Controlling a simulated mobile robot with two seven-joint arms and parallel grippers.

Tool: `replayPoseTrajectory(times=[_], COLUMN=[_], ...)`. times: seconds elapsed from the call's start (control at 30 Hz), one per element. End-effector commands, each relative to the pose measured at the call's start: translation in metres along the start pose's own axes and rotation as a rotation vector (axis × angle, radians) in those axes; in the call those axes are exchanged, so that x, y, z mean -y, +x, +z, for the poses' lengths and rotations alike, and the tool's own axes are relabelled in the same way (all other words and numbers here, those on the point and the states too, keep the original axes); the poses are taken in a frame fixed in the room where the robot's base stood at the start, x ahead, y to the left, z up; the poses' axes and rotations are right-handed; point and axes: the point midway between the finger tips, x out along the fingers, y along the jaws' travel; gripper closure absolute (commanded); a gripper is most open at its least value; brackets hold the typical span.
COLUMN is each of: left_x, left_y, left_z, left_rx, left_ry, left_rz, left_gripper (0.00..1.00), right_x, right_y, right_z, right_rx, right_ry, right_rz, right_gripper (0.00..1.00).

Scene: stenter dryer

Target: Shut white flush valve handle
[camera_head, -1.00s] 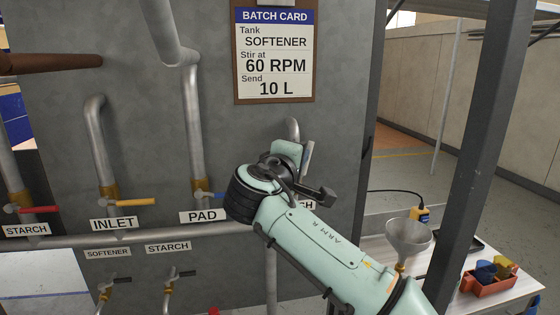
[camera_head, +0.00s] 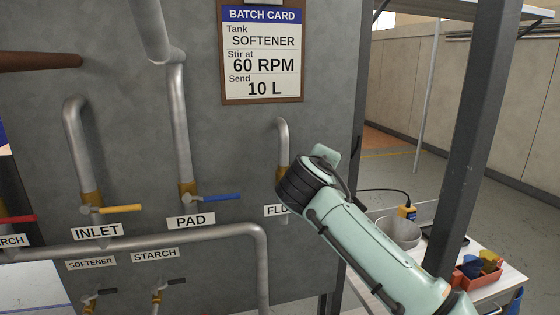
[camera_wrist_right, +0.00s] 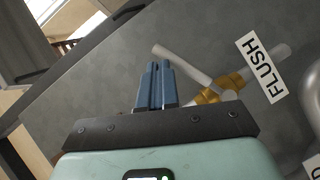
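The white flush valve handle (camera_wrist_right: 182,62) shows in the right wrist view as a pale lever slanting from a brass valve body (camera_wrist_right: 222,90), beside the FLUSH label (camera_wrist_right: 262,68). My right gripper (camera_wrist_right: 155,72) has its blue fingers close together, with nothing seen between them. In the picture the fingertips are just left of the lever and appear apart from it. In the head view the brass flush valve (camera_head: 282,180) and part of its label (camera_head: 275,211) show left of my right wrist, which hides the handle and the fingers. My left gripper is out of view.
The PAD valve's blue handle (camera_head: 220,197) and the INLET valve's yellow handle (camera_head: 120,209) are left of the flush valve. A grey post (camera_head: 478,140) stands right of my arm.

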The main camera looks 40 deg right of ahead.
Motion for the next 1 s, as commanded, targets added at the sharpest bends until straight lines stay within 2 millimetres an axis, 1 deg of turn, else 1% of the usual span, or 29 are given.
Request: replayPoseTrajectory(times=[0.03,0.33,0.6,1.0], left_x=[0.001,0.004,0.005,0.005], left_y=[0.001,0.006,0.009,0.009], left_z=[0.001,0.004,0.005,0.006], left_rx=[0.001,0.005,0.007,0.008], left_ry=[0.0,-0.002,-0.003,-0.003], left_rz=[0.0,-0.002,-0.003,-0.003], left_gripper=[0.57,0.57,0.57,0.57], right_x=[0.001,0.011,0.016,0.018], right_y=[0.003,0.011,0.015,0.016], right_z=[0.005,0.017,0.022,0.023], right_rx=[0.006,0.003,0.004,0.004], right_ry=[0.038,0.214,0.21,0.21], right_rz=[-0.022,-0.141,-0.14,-0.14], right_gripper=[1.0,1.0,1.0,1.0])
